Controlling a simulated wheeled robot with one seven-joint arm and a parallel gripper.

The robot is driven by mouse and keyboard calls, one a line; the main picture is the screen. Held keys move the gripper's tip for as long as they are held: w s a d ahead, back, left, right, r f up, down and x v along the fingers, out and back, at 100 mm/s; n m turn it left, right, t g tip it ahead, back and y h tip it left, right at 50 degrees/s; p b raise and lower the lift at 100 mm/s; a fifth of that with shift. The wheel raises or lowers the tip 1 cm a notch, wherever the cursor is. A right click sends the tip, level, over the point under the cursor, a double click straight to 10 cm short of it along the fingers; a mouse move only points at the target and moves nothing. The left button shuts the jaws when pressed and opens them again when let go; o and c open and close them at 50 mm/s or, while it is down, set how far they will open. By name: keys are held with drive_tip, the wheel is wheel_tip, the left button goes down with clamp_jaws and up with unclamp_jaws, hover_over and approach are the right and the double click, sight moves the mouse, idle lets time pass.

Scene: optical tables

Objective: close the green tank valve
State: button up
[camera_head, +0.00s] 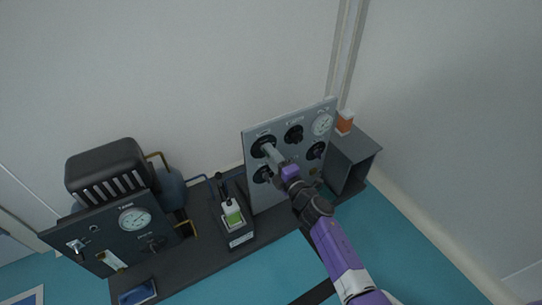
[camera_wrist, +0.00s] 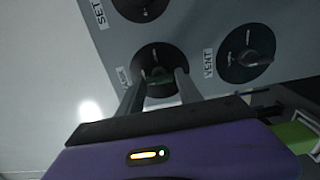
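A grey upright panel (camera_head: 285,188) carries several black round knobs and a gauge. My gripper (camera_head: 268,150) is at its left side, in front of the upper left knob. In the wrist view, my gripper's two fingers (camera_wrist: 160,92) stand apart on either side of a dark greenish knob handle (camera_wrist: 157,75) on a black disc. Small gaps seem to show beside the handle; contact is unclear. The disc's label is partly hidden by a finger. A dark panel marked TANK (camera_head: 100,228) stands at the far left with a gauge and small valves; no clearly green valve shows there.
A VENT knob (camera_wrist: 247,55) is close to the right finger, and another knob (camera_wrist: 140,6) is above. An orange-and-white container (camera_head: 345,122) sits on a grey box at right.

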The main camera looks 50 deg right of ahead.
drive_tip(key=shift+o, duration=1.3)
drive_tip(key=shift+s, duration=0.1)
drive_tip(key=p+v, duration=0.1)
drive_tip(key=v, duration=0.6)
drive_tip(key=shift+s, duration=0.3)
drive_tip(key=shift+a, duration=0.1)
drive_tip(key=s+a+r+m+g+y, duration=0.1)
drive_tip(key=s+a+r+m+y, duration=0.1)
drive_tip(key=s+a+r+m, duration=0.5)
drive_tip(key=s+a+r+m+g+y, duration=0.1)
drive_tip(key=s+a+r+m, duration=0.15)
drive_tip(key=s+a, duration=0.85)
drive_tip(key=s+a+r+m+y, duration=0.2)
drive_tip(key=s+a+r+m, duration=0.35)
drive_tip(key=s, duration=0.75)
wheel_tip(320, 180, up, 31)
drive_tip(key=p, duration=3.2)
drive_tip(key=shift+s+d+f+g, duration=0.15)
drive_tip(key=shift+s+d+g, duration=0.1)
drive_tip(key=shift+s+g, duration=0.1)
